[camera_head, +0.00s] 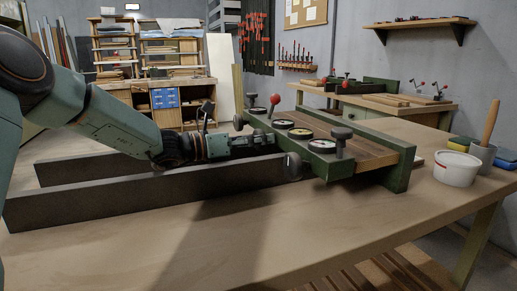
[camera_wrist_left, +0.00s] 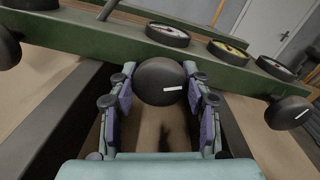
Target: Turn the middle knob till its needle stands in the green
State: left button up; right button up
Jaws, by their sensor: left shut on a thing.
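A green press beam (camera_head: 313,158) carries three round gauges on top: a left one (camera_wrist_left: 167,36), a middle one (camera_wrist_left: 228,52) with a yellowish face, and a right one (camera_wrist_left: 275,68). Their needles are too small to read. Round dark knobs stick out of the beam's near side. My left gripper (camera_head: 271,140) is shut on the middle knob (camera_wrist_left: 160,82), which has a white mark and sits between both fingers in the wrist view. The gripper hides this knob in the head view. The right knob (camera_head: 293,166) and left knob (camera_wrist_left: 8,48) stand free. My right gripper is not in view.
Dark rails (camera_head: 150,193) run along the bench under my left arm. A red-tipped lever (camera_head: 274,100) and a dark upright handle (camera_head: 341,133) rise from the press. A white tub (camera_head: 457,168) stands on the right. The bench front (camera_head: 300,230) is clear.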

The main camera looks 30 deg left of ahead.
pick_arm(q)
jog(key=m+b, duration=0.3)
jog(key=shift+m, duration=0.4)
jog(key=m+b, duration=0.1)
jog(key=m, duration=0.1)
jog(key=shift+m+b, duration=0.3)
jog(key=shift+b, duration=0.05)
jog(key=m, duration=0.2)
jog(key=shift+r+m, duration=0.1)
jog(key=shift+m, duration=0.2)
jog(key=shift+m+b, duration=0.3)
jog(key=shift+m, duration=1.6)
jog(key=o, duration=1.2)
